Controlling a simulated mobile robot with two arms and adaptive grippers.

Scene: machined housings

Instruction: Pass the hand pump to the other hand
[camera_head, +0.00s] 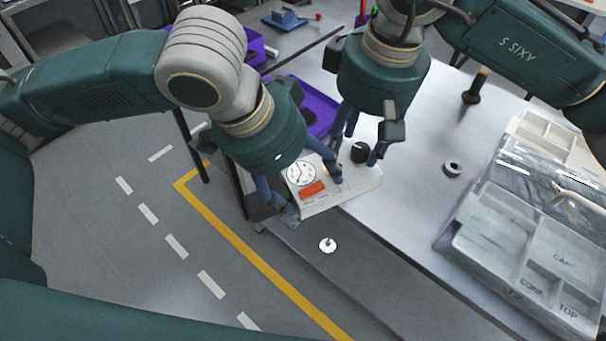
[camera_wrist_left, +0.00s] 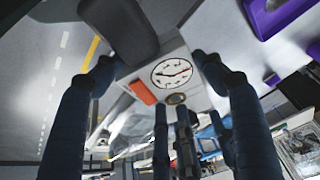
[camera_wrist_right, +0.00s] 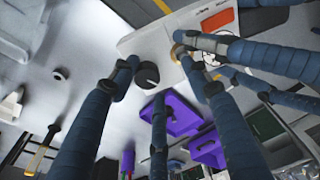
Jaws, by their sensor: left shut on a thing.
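The hand pump (camera_head: 335,190) is a pale box with a round dial, an orange label and a black knob, at the table's near-left edge. My left gripper (camera_head: 305,195) is shut on its dial end, with fingers on both sides. The left wrist view shows the dial (camera_wrist_left: 171,72) and orange label (camera_wrist_left: 142,92) between those fingers. My right gripper (camera_head: 363,140) is at the knob end, its fingers spread around that end and open. The right wrist view shows the black knob (camera_wrist_right: 146,74) beside one finger. Whether the pump touches the table is hidden.
A grey sorting tray (camera_head: 490,245) with compartments lies on the right of the table. A purple bin (camera_head: 318,103) is behind the grippers. Open floor lies left.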

